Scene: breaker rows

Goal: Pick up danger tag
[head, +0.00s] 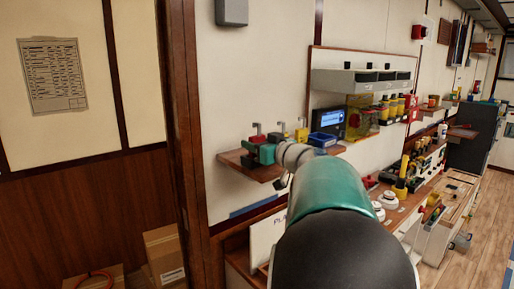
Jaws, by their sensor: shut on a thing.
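My gripper (256,154), with green parts, is at the brown wall shelf (228,157), at the end of my arm reaching in from below. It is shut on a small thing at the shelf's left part. The thing is too small and too hidden by the jaws for me to tell whether it is the danger tag. Right behind the gripper stand red padlocks (257,139) with grey shackles. A yellow padlock (301,134) stands to their right. I cannot make out a danger tag for certain elsewhere.
A blue bin (322,139) and a device with a blue screen (327,120) are right of the padlocks. A lower counter with tools and white round items (388,199) runs along the wall. A dark wooden post (187,130) stands left; cardboard boxes (165,250) are below.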

